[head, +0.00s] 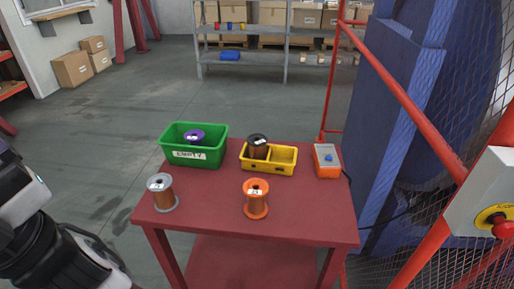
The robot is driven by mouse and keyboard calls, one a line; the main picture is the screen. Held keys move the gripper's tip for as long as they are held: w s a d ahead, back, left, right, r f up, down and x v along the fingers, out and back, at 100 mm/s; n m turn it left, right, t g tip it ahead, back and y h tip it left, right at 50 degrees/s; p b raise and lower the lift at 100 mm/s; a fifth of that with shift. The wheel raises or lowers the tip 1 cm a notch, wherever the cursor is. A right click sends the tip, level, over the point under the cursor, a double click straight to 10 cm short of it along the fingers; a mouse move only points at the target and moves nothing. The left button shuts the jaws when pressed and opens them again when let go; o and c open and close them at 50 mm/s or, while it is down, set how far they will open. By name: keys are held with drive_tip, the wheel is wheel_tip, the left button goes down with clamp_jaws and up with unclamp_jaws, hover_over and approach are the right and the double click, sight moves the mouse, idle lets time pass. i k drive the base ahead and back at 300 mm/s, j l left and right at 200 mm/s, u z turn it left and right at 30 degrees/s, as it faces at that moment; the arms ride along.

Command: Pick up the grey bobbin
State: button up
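The grey bobbin (161,192) stands upright on the red table (215,222), near its front left corner. It has grey flanges, a copper-brown winding and a white label on top. My arm shows at the lower left of the head view, apart from the table and to the left of the grey bobbin. The fingers of my gripper are not visible in this frame. Nothing covers the grey bobbin.
An orange bobbin (256,199) stands right of it. Behind are a green bin (219,144) labelled "EMPTY" holding a purple bobbin (194,137), a yellow tray (284,168) with a black-flanged bobbin (257,146), and an orange-grey box (327,161). Red fence posts (332,75) stand right.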

sight(160, 184)
drive_tip(key=i+j, duration=0.1)
drive_tip(key=j, duration=0.45)
drive_tip(key=i+j, duration=0.1)
drive_tip(key=j, duration=0.45)
drive_tip(key=i+j, duration=0.1)
drive_tip(key=j, duration=0.45)
drive_tip(key=z, duration=0.05)
